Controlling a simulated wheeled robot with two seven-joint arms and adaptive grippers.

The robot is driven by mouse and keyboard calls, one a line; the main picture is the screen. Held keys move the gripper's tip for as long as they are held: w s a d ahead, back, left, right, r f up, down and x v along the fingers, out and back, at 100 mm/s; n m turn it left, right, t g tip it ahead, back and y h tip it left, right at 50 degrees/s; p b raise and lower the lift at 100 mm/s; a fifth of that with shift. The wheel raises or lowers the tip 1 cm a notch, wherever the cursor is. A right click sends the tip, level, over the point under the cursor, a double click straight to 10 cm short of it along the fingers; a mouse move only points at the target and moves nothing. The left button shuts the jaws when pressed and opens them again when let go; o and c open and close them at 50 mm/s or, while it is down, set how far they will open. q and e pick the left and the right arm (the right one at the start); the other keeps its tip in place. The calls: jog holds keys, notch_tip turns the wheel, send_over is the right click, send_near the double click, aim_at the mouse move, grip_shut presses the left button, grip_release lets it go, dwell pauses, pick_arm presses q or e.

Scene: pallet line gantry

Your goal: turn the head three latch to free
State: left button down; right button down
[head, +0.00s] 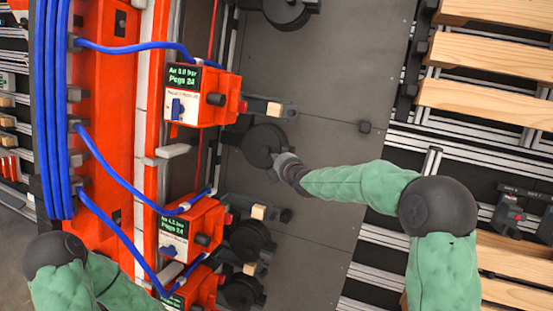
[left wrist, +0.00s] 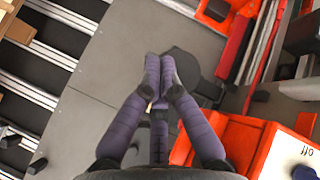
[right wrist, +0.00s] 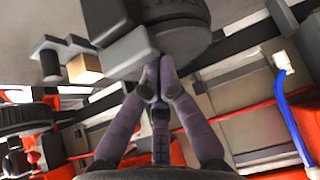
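Orange heads with green-on-black screens line the red column: an upper one (head: 203,92), a middle one (head: 190,228) and a lower one (head: 195,288). No number shows that tells me which is head three, nor can I identify its latch for certain. My right gripper (head: 284,162) is at the edge of a dark round disc (head: 262,146) beside the upper head. In the right wrist view its fingertips (right wrist: 158,82) are together, close under a grey block (right wrist: 122,52); contact is unclear. My left gripper (left wrist: 160,68) has its fingertips together in front of another dark disc (left wrist: 180,65).
Blue hoses (head: 120,172) loop from the red column (head: 105,90) to the heads. Wooden slats (head: 485,100) lie on rails at the right. The grey plate (head: 335,80) between is mostly clear. An orange box marked "off" (left wrist: 262,140) is close to my left fingers.

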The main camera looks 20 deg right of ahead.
jog(key=shift+r+p, duration=0.35)
jog(key=shift+r, duration=0.35)
jog(key=shift+s, duration=0.15)
jog(key=v, duration=1.1)
jog(key=shift+s, duration=0.35)
jog(key=s+a+f+m+g+b, duration=0.2)
jog(key=s+f+m+b, duration=0.15)
jog(key=f, duration=0.95)
jog(key=s+a+f+m+g+y+b, duration=0.15)
jog(key=f+b, duration=0.35)
jog(key=f, duration=0.8)
jog(key=s+a+f+m+g+b, duration=0.25)
jog(key=f+m+b, duration=0.2)
jog(key=f, duration=0.85)
jog(key=s+a+f+m+g+b, duration=0.2)
jog(key=s+f+m+g+b, duration=0.1)
jog(key=s+f, duration=0.7)
jog(key=s+a+f+m+g+b, duration=0.3)
jog(key=s+f+b, duration=0.5)
jog(key=f, duration=0.9)
jog(key=s+m+g+y, duration=0.1)
jog(key=s+m, duration=0.1)
jog(key=shift+s+a+m, duration=0.15)
jog(key=shift+a+m, duration=0.1)
jog(key=shift+m, duration=0.1)
jog(key=shift+f, duration=0.1)
